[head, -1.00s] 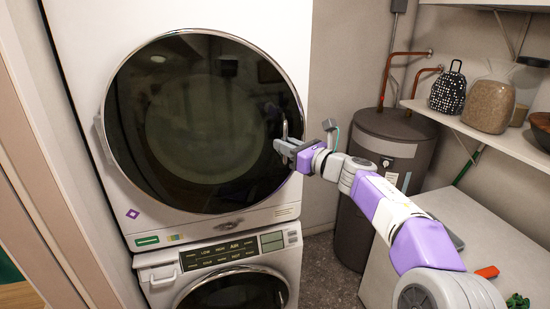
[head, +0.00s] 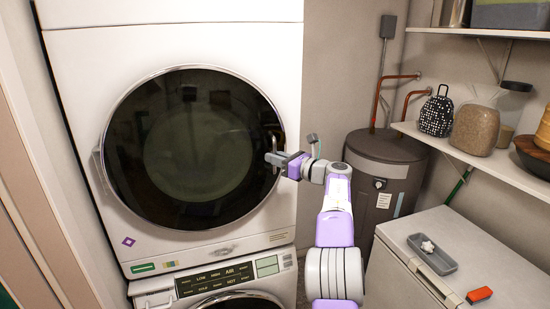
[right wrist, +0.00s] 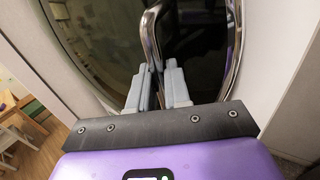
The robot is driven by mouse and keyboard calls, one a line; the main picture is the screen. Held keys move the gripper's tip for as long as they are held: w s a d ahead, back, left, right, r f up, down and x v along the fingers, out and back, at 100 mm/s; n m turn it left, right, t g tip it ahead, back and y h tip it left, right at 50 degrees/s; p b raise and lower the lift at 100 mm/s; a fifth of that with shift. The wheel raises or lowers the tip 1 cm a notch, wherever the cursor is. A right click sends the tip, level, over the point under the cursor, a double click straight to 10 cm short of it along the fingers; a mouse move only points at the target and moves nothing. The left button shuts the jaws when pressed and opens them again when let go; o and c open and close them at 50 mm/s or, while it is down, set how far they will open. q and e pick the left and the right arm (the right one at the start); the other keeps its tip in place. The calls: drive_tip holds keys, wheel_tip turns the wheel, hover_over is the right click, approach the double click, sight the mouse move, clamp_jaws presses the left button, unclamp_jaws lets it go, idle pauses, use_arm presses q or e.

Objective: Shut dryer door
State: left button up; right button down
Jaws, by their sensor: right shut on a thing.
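The dryer is the upper white machine (head: 270,40). Its round dryer door (head: 195,150) has dark glass and a chrome rim, with the hinge (head: 98,168) at the left. The door looks about flush with the front, but I cannot tell whether it is fully latched. My right gripper (head: 273,158) is at the door's right edge, shut on the door handle (head: 276,141). In the right wrist view the curved chrome handle (right wrist: 150,35) runs down between the fingers of my right gripper (right wrist: 159,85). My left gripper is not in view.
A washer (head: 215,280) stands below the dryer. At the right are a dark cylindrical tank (head: 385,180), a shelf (head: 480,160) with a patterned bag and jars, and a white chest (head: 460,235) with a grey tray (head: 432,254) and a red item (head: 479,295).

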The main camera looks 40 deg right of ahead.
drive_tip(key=shift+w+r, duration=0.1)
drive_tip(key=shift+r, duration=0.4)
drive_tip(key=c, duration=1.4)
unclamp_jaws()
drive_tip(key=shift+w, duration=0.2)
drive_tip(key=shift+o, duration=0.7)
drive_tip(key=shift+w+f, duration=0.25)
drive_tip(key=shift+w, duration=0.05)
drive_tip(key=shift+s, duration=0.15)
drive_tip(key=shift+f, duration=0.45)
drive_tip(key=shift+s+d, duration=0.1)
drive_tip(key=b+v, duration=0.3)
drive_tip(key=v, duration=0.4)
drive_tip(key=shift+s+r, duration=0.25)
drive_tip(key=shift+r, duration=0.1)
